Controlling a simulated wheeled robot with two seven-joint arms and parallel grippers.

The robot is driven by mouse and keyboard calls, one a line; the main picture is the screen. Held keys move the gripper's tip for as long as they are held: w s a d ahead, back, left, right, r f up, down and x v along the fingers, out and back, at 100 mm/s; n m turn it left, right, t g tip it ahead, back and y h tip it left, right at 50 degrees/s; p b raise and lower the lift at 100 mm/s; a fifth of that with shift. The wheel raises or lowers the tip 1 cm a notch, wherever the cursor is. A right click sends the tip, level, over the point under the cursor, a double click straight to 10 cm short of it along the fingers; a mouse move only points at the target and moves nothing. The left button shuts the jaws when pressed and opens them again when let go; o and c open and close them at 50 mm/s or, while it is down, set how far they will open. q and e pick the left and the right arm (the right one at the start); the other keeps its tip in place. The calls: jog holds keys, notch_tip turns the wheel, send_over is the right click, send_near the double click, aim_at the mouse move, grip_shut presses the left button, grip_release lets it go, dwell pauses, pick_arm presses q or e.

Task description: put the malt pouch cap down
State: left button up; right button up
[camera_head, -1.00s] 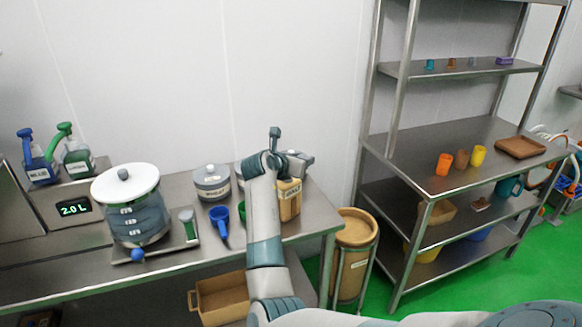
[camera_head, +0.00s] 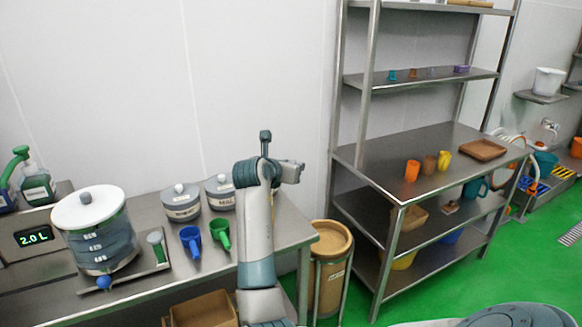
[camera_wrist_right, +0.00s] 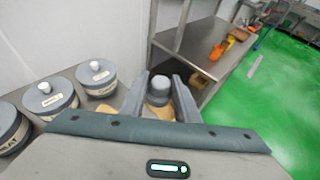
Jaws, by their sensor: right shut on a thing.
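My right gripper (camera_wrist_right: 160,92) is shut on a grey round cap (camera_wrist_right: 160,88), which I take as the malt pouch cap. The cap sits between the two grey fingers in the right wrist view. Tan surfaces show just below and beside it there, partly covered by the fingers; I cannot tell whether they are the pouch. In the head view my right gripper (camera_head: 290,172) is raised above the right end of the steel table (camera_head: 292,228). My arm hides the spot below it, and no pouch shows there. My left gripper is not in view.
Lidded grey jars (camera_head: 181,203), a blue scoop (camera_head: 190,241), a green scoop (camera_head: 220,233) and a clear vessel with a white lid (camera_head: 97,232) stand on the table. A tan bin (camera_head: 331,265) stands right of it. A steel shelf unit (camera_head: 415,150) stands farther right.

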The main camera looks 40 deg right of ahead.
jog(key=shift+r, duration=0.1)
jog(key=shift+r, duration=0.25)
jog(key=s+a+r+n+t+y+b, duration=0.15)
jog(key=a+n+t+y, duration=0.4)
jog(key=a, duration=1.05)
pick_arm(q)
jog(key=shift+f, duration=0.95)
pick_arm(e)
jog(key=s+a+f+n+t+y, duration=0.2)
jog(key=s+a+f+n+y, duration=0.4)
jog(key=s+a+f, duration=0.7)
jog(key=a+f+n, duration=0.1)
jog(key=a+f, duration=0.1)
jog(key=a, duration=0.2)
jog(key=shift+s+a+f+y, duration=0.35)
jog(key=shift+s+f, duration=0.05)
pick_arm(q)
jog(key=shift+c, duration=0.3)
